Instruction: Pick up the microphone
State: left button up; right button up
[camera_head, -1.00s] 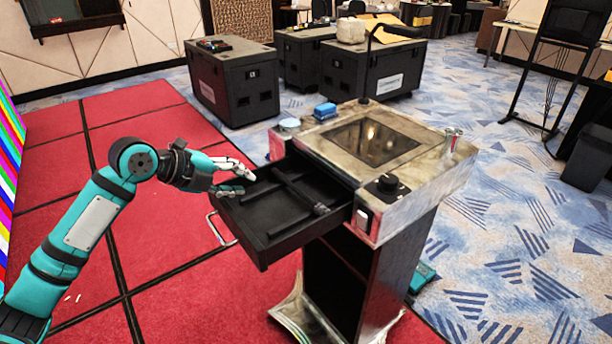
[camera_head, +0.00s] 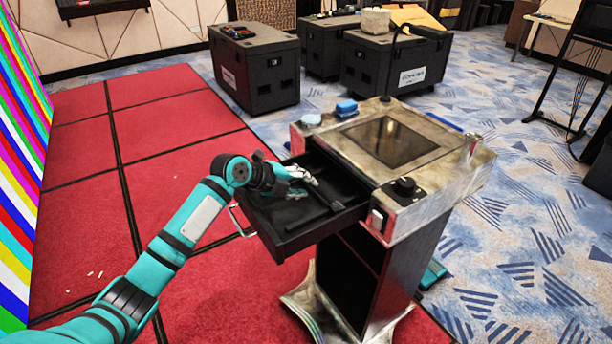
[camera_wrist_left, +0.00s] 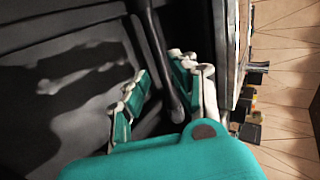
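A black microphone (camera_head: 328,204) lies in the open black drawer (camera_head: 268,224) of the lectern, its thicker end toward the front right. My left gripper (camera_head: 307,183) is over the drawer, beside and slightly above the microphone. In the left wrist view the teal and white fingers (camera_wrist_left: 163,92) are apart, and a slim dark rod, seemingly the microphone (camera_wrist_left: 160,55), shows between them. No firm contact is visible. My right gripper is not in view.
The drawer walls stand close around the hand. Black cases (camera_head: 257,75) stand behind.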

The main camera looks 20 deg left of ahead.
aim_at(312, 199)
pick_arm(q)
jog(key=x, duration=0.3)
jog(key=shift+w+d+f+p, duration=0.2)
jog(key=shift+d+f+p, duration=0.1)
jog(key=shift+p, duration=0.1)
jog(key=shift+r, duration=0.1)
grip_shut()
